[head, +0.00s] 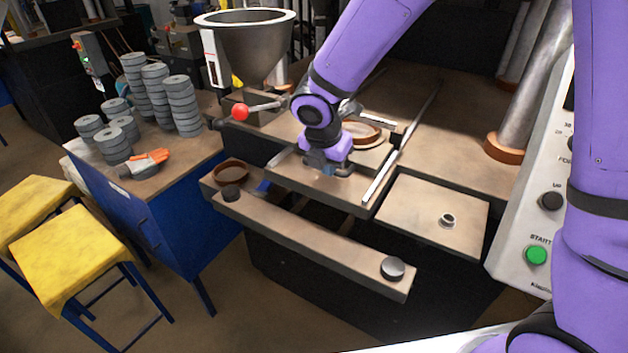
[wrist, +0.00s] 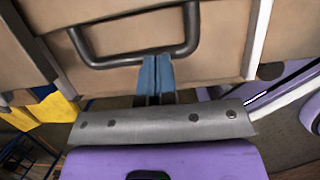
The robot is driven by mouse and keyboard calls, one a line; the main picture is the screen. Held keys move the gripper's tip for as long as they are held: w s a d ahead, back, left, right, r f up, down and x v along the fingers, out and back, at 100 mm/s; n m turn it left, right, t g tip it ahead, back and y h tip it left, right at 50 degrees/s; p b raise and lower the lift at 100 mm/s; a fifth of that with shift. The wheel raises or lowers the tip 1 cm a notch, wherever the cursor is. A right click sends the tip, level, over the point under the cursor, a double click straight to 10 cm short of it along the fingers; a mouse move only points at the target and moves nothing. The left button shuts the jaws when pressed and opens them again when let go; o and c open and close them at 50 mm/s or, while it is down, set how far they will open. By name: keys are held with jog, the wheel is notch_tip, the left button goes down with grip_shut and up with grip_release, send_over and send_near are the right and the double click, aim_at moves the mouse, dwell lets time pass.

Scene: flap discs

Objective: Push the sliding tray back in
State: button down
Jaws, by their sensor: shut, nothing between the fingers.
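The sliding tray (head: 345,190) is a brown metal plate with a dark front edge, sitting between rails and standing out toward the front of the machine. A round dish (head: 362,132) lies farther back on it. In the wrist view the tray (wrist: 125,15) has a dark U-shaped handle (wrist: 190,30). My gripper (head: 326,168) is at the tray's front part, and my arm hides some of the tray. In the wrist view the blue fingers of my gripper (wrist: 157,62) are pressed together, empty, with their tips at the handle's near bar. I cannot tell whether they touch it.
A bright rail (head: 395,160) lies to the tray's right. A lever with a red ball (head: 240,113) and a funnel (head: 247,45) stand behind left. A control panel (head: 540,200) is at right.

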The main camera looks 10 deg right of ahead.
jog(key=w+d, duration=0.9)
jog(key=w, duration=0.2)
jog(key=w+d, duration=0.9)
jog(key=w, duration=0.2)
jog(key=w+d, duration=0.9)
jog(key=w, duration=0.3)
jog(key=shift+w+f, duration=0.1)
jog(key=shift+f, duration=0.15)
jog(key=shift+a, duration=0.1)
